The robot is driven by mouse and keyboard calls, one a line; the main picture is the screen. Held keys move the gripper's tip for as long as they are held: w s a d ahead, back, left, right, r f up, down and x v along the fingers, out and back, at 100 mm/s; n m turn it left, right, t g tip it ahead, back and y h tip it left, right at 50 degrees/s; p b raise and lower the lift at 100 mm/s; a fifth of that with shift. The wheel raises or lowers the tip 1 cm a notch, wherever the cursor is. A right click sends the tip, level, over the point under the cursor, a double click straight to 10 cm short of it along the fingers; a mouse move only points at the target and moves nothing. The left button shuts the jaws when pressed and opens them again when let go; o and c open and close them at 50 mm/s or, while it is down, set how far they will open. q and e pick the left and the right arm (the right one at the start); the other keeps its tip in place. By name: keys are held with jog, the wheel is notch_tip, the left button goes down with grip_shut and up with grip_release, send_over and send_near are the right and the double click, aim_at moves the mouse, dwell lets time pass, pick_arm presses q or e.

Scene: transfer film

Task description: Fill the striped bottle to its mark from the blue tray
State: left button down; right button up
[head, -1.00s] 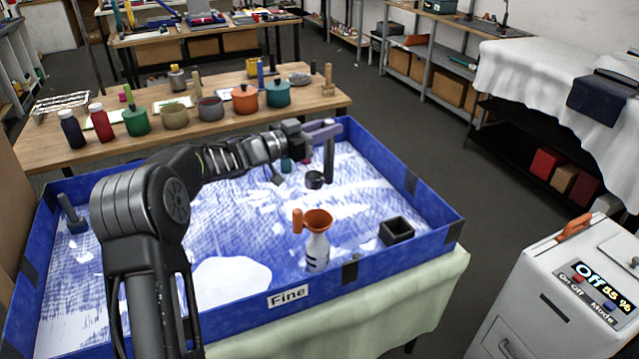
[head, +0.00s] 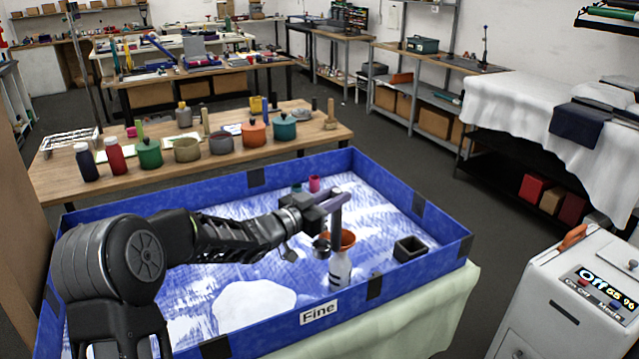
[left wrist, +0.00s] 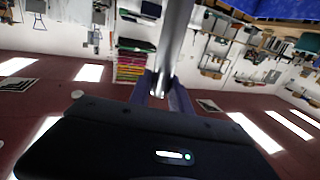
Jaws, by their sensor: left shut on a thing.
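The striped bottle (head: 340,269), white with dark bands, stands upright in the blue tray (head: 216,347) labelled "Fine". An orange funnel (head: 346,239) sits in its mouth. My left gripper (head: 341,199) is shut on the upright dark handle of a scoop (head: 336,226) above the bottle. The scoop's small cup (head: 322,244) is at the funnel's left rim; I cannot tell if it touches or what it holds. The handle (left wrist: 174,45) also shows in the left wrist view between the purple fingers (left wrist: 164,92). The bottle's mark and fill level are too small to read. My right gripper is out of view.
A white powder heap (head: 254,303) lies at the tray's front. A dark square box (head: 410,248) stands right of the bottle. A pink cup (head: 314,184) is at the back. A white machine (head: 560,300) reading "Off" stands to the right.

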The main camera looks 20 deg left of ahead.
pick_arm(q)
jog(key=s+d+f+n+t+y+b, duration=0.1)
jog(key=s+d+f+n+y, duration=0.1)
jog(key=s+f, duration=0.3)
jog(key=s+d+f+n+y+b, duration=0.1)
jog(key=s+f+y, duration=0.4)
jog(key=f, duration=0.5)
jog(key=shift+s+d+f+n+t+y, duration=0.3)
jog(key=shift+d+f+n+t, duration=0.1)
jog(key=shift+d+n, duration=0.55)
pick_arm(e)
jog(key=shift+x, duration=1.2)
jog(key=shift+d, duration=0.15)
